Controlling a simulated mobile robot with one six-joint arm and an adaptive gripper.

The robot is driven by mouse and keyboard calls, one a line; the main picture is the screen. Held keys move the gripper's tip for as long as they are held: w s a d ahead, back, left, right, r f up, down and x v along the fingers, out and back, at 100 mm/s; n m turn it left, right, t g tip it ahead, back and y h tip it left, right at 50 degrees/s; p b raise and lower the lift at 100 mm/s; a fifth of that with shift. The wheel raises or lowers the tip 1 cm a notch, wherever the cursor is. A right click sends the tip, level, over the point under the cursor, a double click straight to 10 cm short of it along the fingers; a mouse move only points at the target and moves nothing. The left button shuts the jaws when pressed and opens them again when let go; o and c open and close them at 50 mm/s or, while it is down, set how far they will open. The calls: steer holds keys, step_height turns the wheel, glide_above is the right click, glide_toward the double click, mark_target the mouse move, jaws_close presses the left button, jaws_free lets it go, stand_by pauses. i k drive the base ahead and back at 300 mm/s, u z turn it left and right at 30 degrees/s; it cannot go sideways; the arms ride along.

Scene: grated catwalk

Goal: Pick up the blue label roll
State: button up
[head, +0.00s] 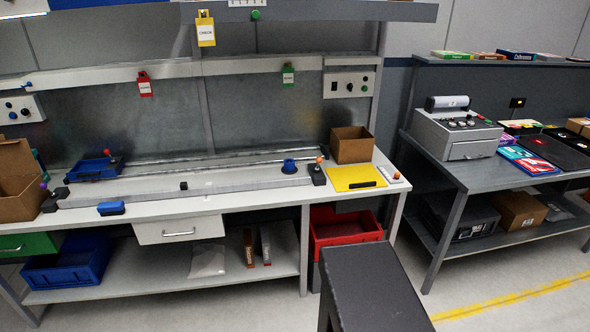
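A small blue roll-like object (289,166), which looks like the blue label roll, sits toward the right end of the workbench (240,202). It stands beside a small black block with an orange knob (319,172), at the right end of a long grey rail (205,188). Its fine detail is too small to tell. My gripper is not in view.
A cardboard box (351,145) and a yellow clipboard (354,178) are right of the roll. A blue brush-like block (111,208) lies at the front edge, and a blue tray (95,169) at the back left. A grey machine table (466,172) stands right.

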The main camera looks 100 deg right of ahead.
mark_target(289, 167)
steer(key=u, duration=0.05)
steer(key=k, duration=1.9)
steer(key=z, duration=2.85)
